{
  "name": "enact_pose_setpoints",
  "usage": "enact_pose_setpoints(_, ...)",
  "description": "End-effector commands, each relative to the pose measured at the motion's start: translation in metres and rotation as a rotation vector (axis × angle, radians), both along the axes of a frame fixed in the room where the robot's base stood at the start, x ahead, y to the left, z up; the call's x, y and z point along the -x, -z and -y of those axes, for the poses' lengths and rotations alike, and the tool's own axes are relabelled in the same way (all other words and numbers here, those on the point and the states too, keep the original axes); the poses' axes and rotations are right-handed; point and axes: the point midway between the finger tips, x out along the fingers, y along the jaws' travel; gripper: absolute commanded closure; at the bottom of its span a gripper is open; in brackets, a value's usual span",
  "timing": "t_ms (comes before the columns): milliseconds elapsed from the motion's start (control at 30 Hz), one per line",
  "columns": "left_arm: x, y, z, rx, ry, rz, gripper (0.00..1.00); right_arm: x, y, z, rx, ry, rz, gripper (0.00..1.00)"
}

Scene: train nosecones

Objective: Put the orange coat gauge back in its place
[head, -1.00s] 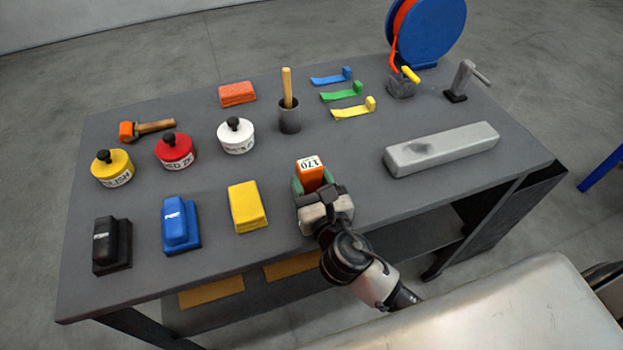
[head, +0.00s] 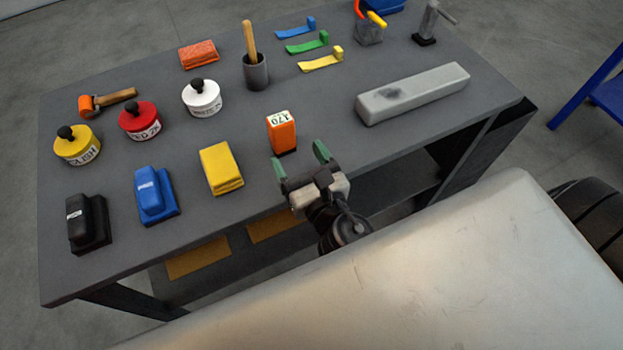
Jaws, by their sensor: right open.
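The orange coat gauge (head: 282,135) stands upright on the grey table, with a white face reading 170 on top and a dark base. My right gripper (head: 299,160) is open and empty just in front of the gauge, towards the table's front edge. Its green fingertips are apart, and the gauge stands beyond them, not between them. My left gripper is not in view.
A yellow block (head: 221,168) is left of the gauge, with blue (head: 155,195) and black (head: 88,222) blocks further left. Behind stand a dark cup (head: 255,72), a white tin (head: 202,98) and a long grey bar (head: 412,94).

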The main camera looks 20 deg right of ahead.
Motion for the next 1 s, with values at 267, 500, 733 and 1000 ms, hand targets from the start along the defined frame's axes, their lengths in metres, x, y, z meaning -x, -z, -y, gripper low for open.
enact_pose_setpoints(267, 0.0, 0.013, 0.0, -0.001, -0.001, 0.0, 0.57, 0.046, 0.003, 0.001, 0.0, -0.001, -0.002, 0.26)
enact_pose_setpoints(500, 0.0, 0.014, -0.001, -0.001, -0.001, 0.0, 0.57, 0.054, 0.0, 0.002, 0.0, 0.0, 0.001, 0.26)
enact_pose_setpoints(733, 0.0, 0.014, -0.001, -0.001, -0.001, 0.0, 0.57, 0.053, 0.0, 0.002, 0.0, 0.0, 0.001, 0.26)
enact_pose_setpoints(1000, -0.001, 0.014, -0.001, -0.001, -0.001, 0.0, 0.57, 0.053, 0.0, 0.002, 0.0, 0.0, 0.001, 0.26)
